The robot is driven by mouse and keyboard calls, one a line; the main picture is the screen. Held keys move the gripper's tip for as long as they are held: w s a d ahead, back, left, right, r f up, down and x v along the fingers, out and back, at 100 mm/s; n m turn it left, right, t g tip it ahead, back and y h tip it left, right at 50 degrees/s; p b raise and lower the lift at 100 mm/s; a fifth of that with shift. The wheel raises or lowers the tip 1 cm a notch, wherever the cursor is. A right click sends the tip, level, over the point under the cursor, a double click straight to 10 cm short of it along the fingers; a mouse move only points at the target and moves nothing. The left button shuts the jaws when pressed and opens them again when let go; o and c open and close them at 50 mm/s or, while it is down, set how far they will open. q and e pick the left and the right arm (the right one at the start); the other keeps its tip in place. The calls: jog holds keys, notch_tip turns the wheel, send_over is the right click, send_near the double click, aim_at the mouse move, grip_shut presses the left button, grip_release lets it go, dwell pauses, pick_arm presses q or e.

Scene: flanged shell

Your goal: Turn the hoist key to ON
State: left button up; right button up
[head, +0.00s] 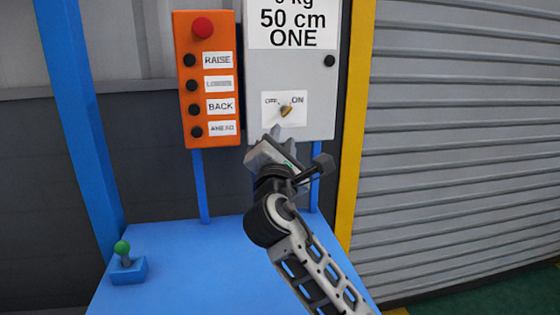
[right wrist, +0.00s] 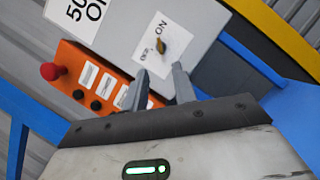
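The hoist key (head: 285,110) is a small brass-coloured key on a white plate (head: 298,119) low on the grey box. The plate reads OFF on the left and ON on the right. Which mark the key points at is hard to tell. The key also shows in the right wrist view (right wrist: 160,45), beyond the fingertips. My right gripper (head: 275,132) is just below the key in the head view. In the right wrist view its two fingers (right wrist: 160,74) stand apart with nothing between them. My left gripper is not in view.
An orange button panel (head: 221,70) with a red knob (head: 203,28) hangs left of the grey box (head: 258,75). A blue table (head: 180,265) carries a green-knobbed lever (head: 123,250). A yellow post (head: 355,120) and a grey shutter (head: 460,130) stand to the right.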

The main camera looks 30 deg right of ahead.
jog(key=v, duration=0.5)
jog(key=shift+s, duration=0.2)
